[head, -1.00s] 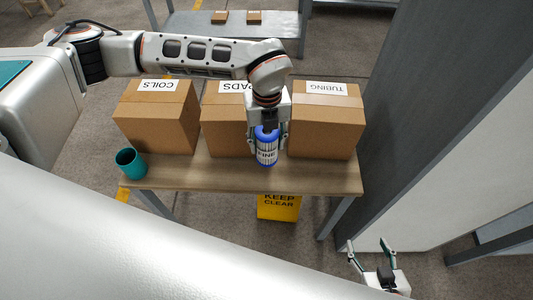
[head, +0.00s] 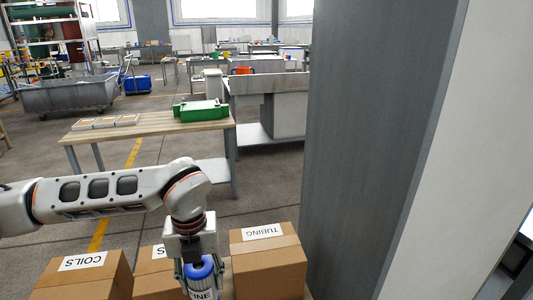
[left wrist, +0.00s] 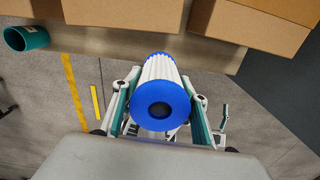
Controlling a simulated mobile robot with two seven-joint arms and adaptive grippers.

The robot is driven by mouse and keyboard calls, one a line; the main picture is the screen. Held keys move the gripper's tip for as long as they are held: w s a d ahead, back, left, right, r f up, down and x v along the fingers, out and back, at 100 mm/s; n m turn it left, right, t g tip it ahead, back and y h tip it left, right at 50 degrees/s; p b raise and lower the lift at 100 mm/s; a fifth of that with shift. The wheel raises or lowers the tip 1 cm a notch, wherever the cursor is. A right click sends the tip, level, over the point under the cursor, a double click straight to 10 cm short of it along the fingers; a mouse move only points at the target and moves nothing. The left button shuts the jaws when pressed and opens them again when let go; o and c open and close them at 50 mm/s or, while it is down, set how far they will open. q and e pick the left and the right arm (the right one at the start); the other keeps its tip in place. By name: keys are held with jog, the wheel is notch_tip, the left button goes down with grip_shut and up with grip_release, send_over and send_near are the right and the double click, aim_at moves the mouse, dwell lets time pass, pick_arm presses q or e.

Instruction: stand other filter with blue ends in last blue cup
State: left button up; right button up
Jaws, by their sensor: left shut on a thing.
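The filter with blue ends (head: 201,274) is white and ribbed, with part of a dark label showing. My left gripper (head: 198,268) is shut on it at the bottom of the head view. In the left wrist view the filter (left wrist: 160,95) lies between the two fingers, its blue end ring facing the camera. A teal cup (left wrist: 26,38) is at the upper left of the left wrist view, near the table edge; no filter shows in it. No blue cup shows in the head view now. My right gripper is not in view.
Cardboard boxes marked COILS (head: 85,278) and TUBING (head: 266,258) stand beside the held filter, with another between them. A grey pillar (head: 370,130) rises at the right. A farther table (head: 150,124) bears a green case (head: 201,110) and shallow trays.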

pick_arm(q)
jog(key=m, duration=0.2)
jog(key=a+m, duration=0.1)
jog(key=m, duration=0.2)
jog(key=shift+a+r, duration=0.15)
jog(key=shift+a, duration=0.05)
jog(key=m, duration=0.2)
jog(key=a+m, duration=0.1)
jog(key=m, duration=0.2)
jog(key=shift+s+a+r, duration=0.15)
jog(key=a+r+m, duration=0.1)
jog(key=a+m, duration=0.2)
jog(key=m, duration=1.1)
jog(key=s+a+m, duration=0.1)
jog(key=a+m, duration=0.2)
jog(key=m, duration=1.1)
jog(key=shift+s+a+r, duration=0.3)
jog(key=shift+a+r, duration=0.05)
jog(key=shift+a, duration=0.05)
